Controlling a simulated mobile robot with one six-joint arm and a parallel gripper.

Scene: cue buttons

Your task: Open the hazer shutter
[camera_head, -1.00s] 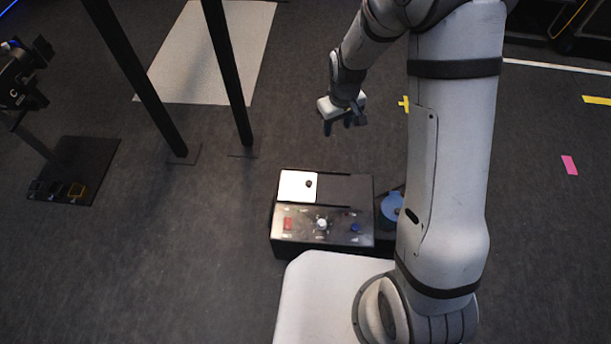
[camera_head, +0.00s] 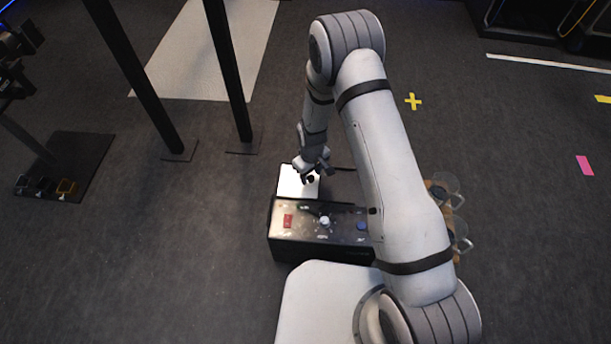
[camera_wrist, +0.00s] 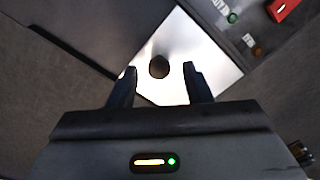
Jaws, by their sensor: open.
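The box with controls (camera_head: 340,238) stands on the floor in front of my base. In the wrist view the dark knob (camera_wrist: 159,67) lies between and just beyond my fingertips, on the white plate (camera_wrist: 205,50). My gripper (camera_wrist: 158,75) is open, with nothing in it. In the head view my gripper (camera_head: 311,176) is over the plate and partly covers it. I cannot tell whether the fingers touch the plate.
The panel has a red button (camera_head: 288,221), a white knob (camera_head: 324,221) and a blue button (camera_head: 361,226). Clear glass mugs (camera_head: 445,190) stand right of the box, partly behind my arm. Black posts (camera_head: 228,75) stand at the back left. Open floor lies left of the box.

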